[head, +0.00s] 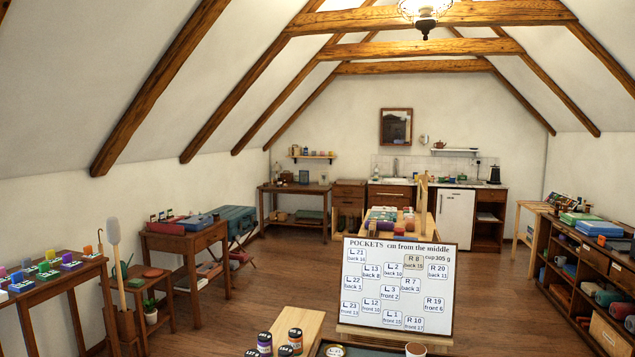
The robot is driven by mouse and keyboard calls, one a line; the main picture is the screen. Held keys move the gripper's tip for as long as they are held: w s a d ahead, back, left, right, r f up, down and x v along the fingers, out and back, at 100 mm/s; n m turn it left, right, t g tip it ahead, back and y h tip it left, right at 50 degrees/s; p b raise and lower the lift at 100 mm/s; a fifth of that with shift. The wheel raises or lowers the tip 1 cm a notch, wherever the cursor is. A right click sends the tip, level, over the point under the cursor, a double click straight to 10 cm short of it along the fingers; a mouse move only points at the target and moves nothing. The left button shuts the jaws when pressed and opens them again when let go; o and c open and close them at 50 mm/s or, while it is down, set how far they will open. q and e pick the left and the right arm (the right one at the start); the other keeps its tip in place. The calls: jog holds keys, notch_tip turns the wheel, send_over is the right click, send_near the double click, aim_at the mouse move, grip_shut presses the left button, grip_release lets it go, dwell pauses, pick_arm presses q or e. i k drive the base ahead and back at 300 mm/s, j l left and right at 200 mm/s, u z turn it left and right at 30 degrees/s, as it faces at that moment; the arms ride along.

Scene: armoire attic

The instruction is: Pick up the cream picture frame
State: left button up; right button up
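I cannot make out a cream picture frame in the head view. A brown-framed picture or mirror (396,126) hangs on the far wall above the counter. A small dark upright item (303,177) stands on the far left table, too small to tell what it is. Neither of my grippers is in view.
A white board headed POCKETS (397,285) stands close in front, with several dark jars (265,342) beside it. Wooden tables (187,240) line the left wall. A shelf unit (590,270) with bins stands on the right. Brown floor (270,275) is clear left of centre.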

aim_at(323, 176)
jog(key=i+j+u, duration=0.6)
jog(key=i+u, duration=0.15)
jog(key=u, duration=0.15)
jog(key=i+j+u, duration=0.25)
jog(key=i+u, duration=0.6)
jog(key=i+z, duration=0.35)
jog(key=i, duration=0.2)
jog(key=i+z, duration=0.35)
jog(key=i, duration=0.2)
jog(key=i+j+z, duration=0.4)
jog(key=i, duration=0.15)
jog(key=i+l+z, duration=0.4)
jog(key=i, duration=0.3)
jog(key=i+z, duration=0.35)
jog(key=i, duration=0.35)
jog(key=i+j+z, duration=0.15)
jog(key=i+z, duration=0.25)
jog(key=i, duration=0.3)
jog(key=i+j+z, duration=0.15)
jog(key=i, duration=3.05)
jog(key=i+u, duration=0.15)
jog(key=i, duration=0.9)
jog(key=i+z, duration=0.2)
jog(key=i, duration=0.5)
jog(key=i+z, duration=0.15)
jog(key=i, duration=0.55)
jog(key=i+j+z, duration=0.2)
jog(key=i, duration=0.5)
